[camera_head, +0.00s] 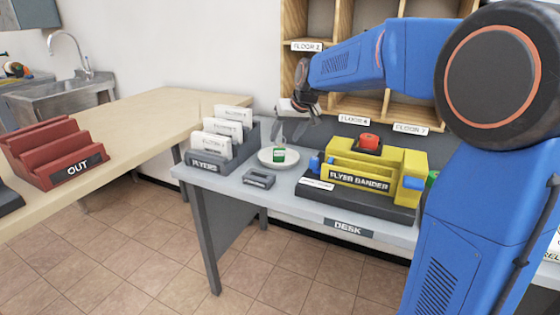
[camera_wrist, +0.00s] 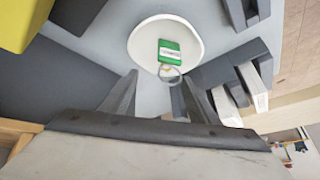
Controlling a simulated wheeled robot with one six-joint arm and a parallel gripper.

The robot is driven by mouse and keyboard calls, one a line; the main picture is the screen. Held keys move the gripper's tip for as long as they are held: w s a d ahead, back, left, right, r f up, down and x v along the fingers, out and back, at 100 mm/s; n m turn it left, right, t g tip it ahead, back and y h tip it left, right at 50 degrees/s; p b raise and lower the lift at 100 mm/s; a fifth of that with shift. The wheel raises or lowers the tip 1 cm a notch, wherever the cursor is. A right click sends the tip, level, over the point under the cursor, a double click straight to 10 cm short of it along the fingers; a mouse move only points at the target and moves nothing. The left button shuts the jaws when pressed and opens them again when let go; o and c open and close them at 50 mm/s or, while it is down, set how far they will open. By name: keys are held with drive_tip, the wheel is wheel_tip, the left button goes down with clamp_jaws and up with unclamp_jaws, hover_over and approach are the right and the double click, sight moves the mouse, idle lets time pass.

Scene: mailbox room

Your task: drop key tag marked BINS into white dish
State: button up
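The white dish (camera_head: 265,160) stands on the grey desk, and it also shows in the wrist view (camera_wrist: 142,38). A green key tag (camera_head: 279,155) with a white label lies in the dish; in the wrist view the tag (camera_wrist: 169,52) has a metal ring towards my gripper. The label's writing is too small to read. My gripper (camera_head: 289,140) points down above the dish. In the wrist view its fingers (camera_wrist: 159,78) are apart, with nothing gripped between them, and the tag lies beyond the tips.
A grey FLYERS rack (camera_head: 214,165) with white cards stands left of the dish. A small grey holder (camera_head: 259,178) sits in front. The yellow FLYER BANDER (camera_head: 375,170) is to the right, and wooden pigeonholes (camera_head: 318,70) are behind. A red OUT tray (camera_head: 60,155) is on the left counter.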

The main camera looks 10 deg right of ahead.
drive_tip(key=v, duration=1.7)
drive_tip(key=shift+r, duration=0.15)
drive_tip(key=shift+s+d, duration=0.1)
drive_tip(key=shift+s, duration=0.1)
drive_tip(key=s+f, duration=0.8)
drive_tip(key=s, duration=0.3)
drive_tip(key=s+d+f+g+h, duration=0.1)
drive_tip(key=s+f, duration=0.7)
drive_tip(key=s, duration=0.4)
drive_tip(key=s+d+f, duration=0.1)
drive_tip(key=s+f, duration=0.8)
drive_tip(key=s, duration=0.2)
drive_tip(key=shift+s+d+h, duration=0.25)
drive_tip(key=shift+s+h, duration=0.15)
drive_tip(key=shift+r, duration=0.1)
drive_tip(key=shift+c, duration=0.2)
